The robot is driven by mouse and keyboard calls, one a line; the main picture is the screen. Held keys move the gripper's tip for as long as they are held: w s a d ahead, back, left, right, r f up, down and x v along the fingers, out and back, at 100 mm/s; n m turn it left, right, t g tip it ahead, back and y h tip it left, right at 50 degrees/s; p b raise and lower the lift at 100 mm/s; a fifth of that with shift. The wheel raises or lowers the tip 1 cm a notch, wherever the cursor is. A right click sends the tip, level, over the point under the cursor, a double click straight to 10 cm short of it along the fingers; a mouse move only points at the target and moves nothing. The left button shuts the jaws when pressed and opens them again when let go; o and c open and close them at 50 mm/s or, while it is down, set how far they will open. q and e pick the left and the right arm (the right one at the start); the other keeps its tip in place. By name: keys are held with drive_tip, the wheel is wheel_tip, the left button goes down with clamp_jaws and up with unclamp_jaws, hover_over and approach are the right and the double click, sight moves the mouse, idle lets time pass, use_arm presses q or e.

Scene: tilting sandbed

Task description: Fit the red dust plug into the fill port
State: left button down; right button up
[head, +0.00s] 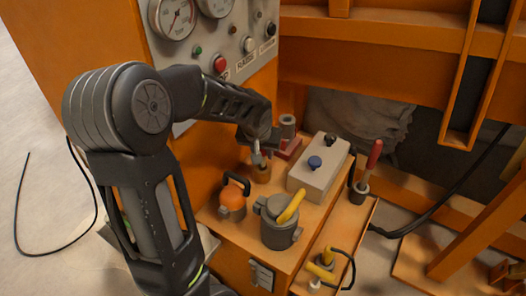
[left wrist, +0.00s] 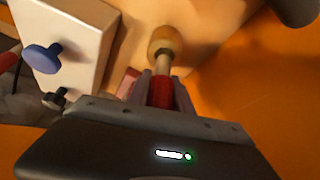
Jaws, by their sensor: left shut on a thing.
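My left gripper (head: 262,146) is above the orange bench, between the orange-handled pot and the red block. In the left wrist view its two fingers (left wrist: 161,88) are shut on a red piece (left wrist: 162,95). A pale stem (left wrist: 163,64) runs from the red piece toward a round tan piece (left wrist: 165,43) at the bench. In the head view a brown, upright piece (head: 262,174) stands just below the fingers. I cannot tell whether the red piece is the dust plug or whether stem and tan piece are joined. No fill port can be identified for certain. My right gripper is not in view.
A pale box (head: 307,176) with blue and black knobs stands right of the gripper. A red block (head: 291,148) and grey cylinder (head: 288,125) are behind. A grey pot (head: 277,236) with yellow handle and an orange pot (head: 232,203) stand in front. A red-handled tool (head: 374,155) stands right.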

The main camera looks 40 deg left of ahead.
use_arm(q)
drive_tip(key=shift+f+b, duration=1.05)
idle(0.5)
drive_tip(key=c, duration=1.1)
unclamp_jaws()
drive_tip(key=shift+o, duration=0.2)
drive_tip(key=p+v, duration=0.1)
drive_tip(key=v, duration=0.7)
drive_tip(key=shift+w, duration=0.1)
